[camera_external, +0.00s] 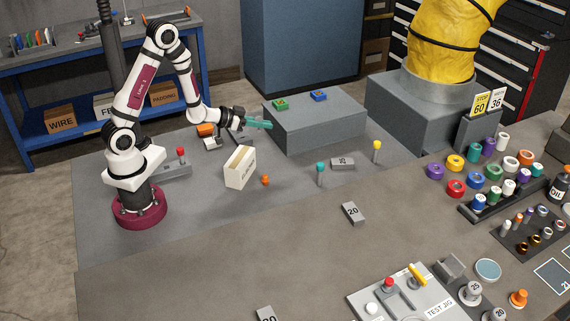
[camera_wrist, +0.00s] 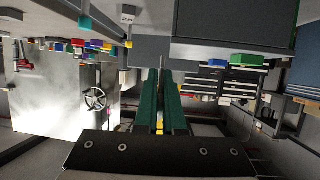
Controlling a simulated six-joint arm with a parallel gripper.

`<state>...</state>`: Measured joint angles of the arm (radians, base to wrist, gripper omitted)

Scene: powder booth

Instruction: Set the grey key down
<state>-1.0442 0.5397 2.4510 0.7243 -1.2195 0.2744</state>
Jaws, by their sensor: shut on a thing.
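My gripper (camera_external: 264,124) has teal fingers and reaches out level, beside the left side of the large grey block (camera_external: 320,125). In the wrist view the two dark green fingers (camera_wrist: 161,75) lie close together with a thin grey piece between their tips, which I take to be the grey key (camera_wrist: 162,63). The key is mostly hidden by the fingers, and I cannot make it out in the external view. The gripper is above the table, apart from the tabletop.
A cream box (camera_external: 236,172) and a small orange piece (camera_external: 265,181) stand in front of the gripper. Posts with a teal knob (camera_external: 320,168) and a yellow knob (camera_external: 377,145) stand to the right. Green (camera_external: 280,104) and blue (camera_external: 318,96) pieces sit on the block. The front-left table is clear.

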